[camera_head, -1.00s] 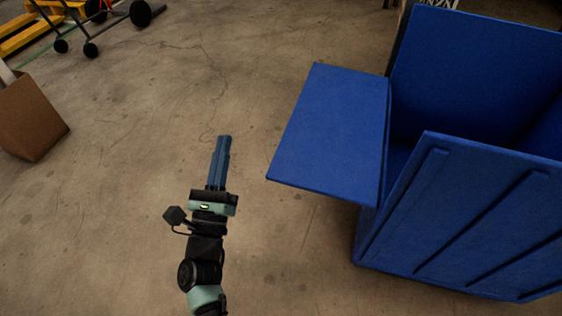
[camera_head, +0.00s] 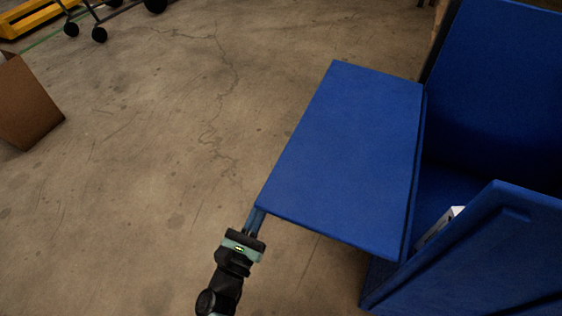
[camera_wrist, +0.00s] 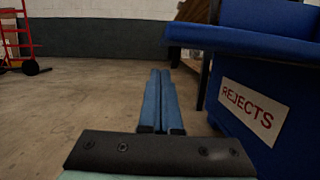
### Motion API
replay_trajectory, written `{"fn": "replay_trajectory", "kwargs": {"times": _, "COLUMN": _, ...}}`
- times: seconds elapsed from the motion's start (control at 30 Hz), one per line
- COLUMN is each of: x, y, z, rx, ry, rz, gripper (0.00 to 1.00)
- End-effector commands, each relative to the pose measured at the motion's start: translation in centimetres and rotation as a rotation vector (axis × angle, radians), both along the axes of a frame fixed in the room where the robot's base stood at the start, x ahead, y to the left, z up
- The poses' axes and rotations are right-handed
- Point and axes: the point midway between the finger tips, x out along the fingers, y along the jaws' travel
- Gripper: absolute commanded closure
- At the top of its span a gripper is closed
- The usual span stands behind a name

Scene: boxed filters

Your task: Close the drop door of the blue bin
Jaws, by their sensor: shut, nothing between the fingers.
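The blue bin (camera_head: 485,270) stands at the right in the head view. Its drop door (camera_head: 345,155) is open and sticks out roughly level to the left of the bin. My gripper (camera_head: 257,215) is shut and empty at the door's near left corner. Its fingertips are partly hidden under that corner; I cannot tell whether they touch it. In the wrist view the shut fingers (camera_wrist: 160,75) point forward, left of and lower than the door's edge (camera_wrist: 240,39). The bin's wall below the door carries a white REJECTS label (camera_wrist: 250,108).
A white item (camera_head: 439,229) shows inside the bin. A brown box (camera_head: 26,103) stands on the floor at the far left. A wheeled cart (camera_head: 105,15) and a yellow frame (camera_head: 35,15) are at the top left. The floor left of the door is clear.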

Motion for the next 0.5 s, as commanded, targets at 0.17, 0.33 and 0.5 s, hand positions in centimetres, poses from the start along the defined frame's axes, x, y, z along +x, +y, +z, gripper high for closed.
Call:
{"fn": "replay_trajectory", "kwargs": {"times": 0.17, "x": 2.4, "y": -0.8, "z": 0.5, "rx": 0.001, "ry": -0.005, "rz": -0.002, "gripper": 1.00}}
{"fn": "replay_trajectory", "kwargs": {"times": 0.33, "x": 5.4, "y": -1.8, "z": 1.2, "rx": 0.000, "ry": -0.004, "rz": -0.002, "gripper": 1.00}}
{"fn": "replay_trajectory", "kwargs": {"times": 0.5, "x": 7.7, "y": -2.5, "z": 1.8, "rx": 0.000, "ry": -0.003, "rz": -0.001, "gripper": 1.00}}
